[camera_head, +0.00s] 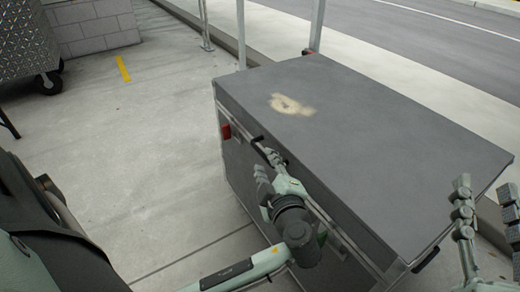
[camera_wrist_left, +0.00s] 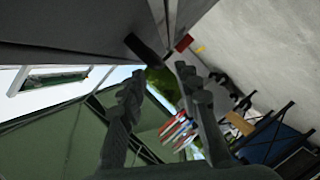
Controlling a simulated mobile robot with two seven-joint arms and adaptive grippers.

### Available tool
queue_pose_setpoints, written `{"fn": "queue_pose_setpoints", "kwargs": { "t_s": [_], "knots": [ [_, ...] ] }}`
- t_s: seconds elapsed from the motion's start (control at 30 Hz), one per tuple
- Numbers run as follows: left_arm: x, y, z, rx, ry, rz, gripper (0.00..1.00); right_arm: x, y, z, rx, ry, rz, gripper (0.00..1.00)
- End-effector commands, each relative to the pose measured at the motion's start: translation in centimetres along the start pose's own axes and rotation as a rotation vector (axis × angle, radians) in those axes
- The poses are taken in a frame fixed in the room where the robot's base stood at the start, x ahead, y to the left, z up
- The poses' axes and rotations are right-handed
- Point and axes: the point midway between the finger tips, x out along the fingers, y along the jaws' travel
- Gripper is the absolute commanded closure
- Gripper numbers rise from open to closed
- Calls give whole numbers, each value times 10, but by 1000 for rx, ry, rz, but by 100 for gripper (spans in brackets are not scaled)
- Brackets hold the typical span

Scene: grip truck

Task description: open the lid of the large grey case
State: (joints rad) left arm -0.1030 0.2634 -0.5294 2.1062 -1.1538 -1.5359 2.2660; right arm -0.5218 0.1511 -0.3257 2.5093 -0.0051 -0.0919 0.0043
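The large grey case (camera_head: 430,145) fills the middle and right of the head view, its flat lid down. A pale worn patch marks the top. A dark handle (camera_head: 257,141) is at the near side just under the lid edge, and it shows in the left wrist view (camera_wrist_left: 145,48). My left gripper (camera_head: 266,164) is close to this handle at the case's near side. In the left wrist view its two fingers (camera_wrist_left: 160,73) are apart, with the handle just beyond their tips; contact cannot be told. My right gripper (camera_head: 485,188) is open and empty near the case's right corner.
A red piece (camera_head: 226,131) sits on the case's left front corner. A second dark handle (camera_head: 426,259) is on the near side at lower right. Metal posts (camera_head: 316,25) stand behind the case. A wheeled metal cart (camera_head: 28,40) is far left. The concrete floor (camera_head: 150,130) left of the case is clear.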

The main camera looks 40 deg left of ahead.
Motion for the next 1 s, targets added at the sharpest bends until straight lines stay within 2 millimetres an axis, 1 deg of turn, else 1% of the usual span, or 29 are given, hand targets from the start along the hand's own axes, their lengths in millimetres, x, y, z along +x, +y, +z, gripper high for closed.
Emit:
{"fn": "queue_pose_setpoints", "kwargs": {
  "t_s": [0.03, 0.1, 0.2, 0.3, 0.47, 0.7, 0.97, 1.0],
  "knots": [
    [10, 1, -1, 1, 3, 3, 68, 0, 0, 1, -1, -4, 0, 60],
    [22, 1, -1, 3, 2, 4, 68, 0, 0, 1, -1, -7, 1, 60],
    [37, 1, -1, 1, 3, 3, 68, 0, 1, 2, -2, -10, 1, 60],
    [48, 1, -1, 2, 2, 2, 68, 0, 1, 2, -2, -11, 1, 60],
    [57, 0, 0, 0, 1, 0, 68, 0, 1, 2, -2, -11, 1, 60],
    [57, 0, 0, 0, 0, 0, 68, 0, 1, 2, -3, -11, 2, 60],
    [57, 0, 0, 0, 0, -1, 100, 0, 1, 2, -3, -11, 2, 60],
    [57, 0, 0, 0, 0, -1, 100, 0, 1, 2, -3, -11, 2, 60]
  ]
}}
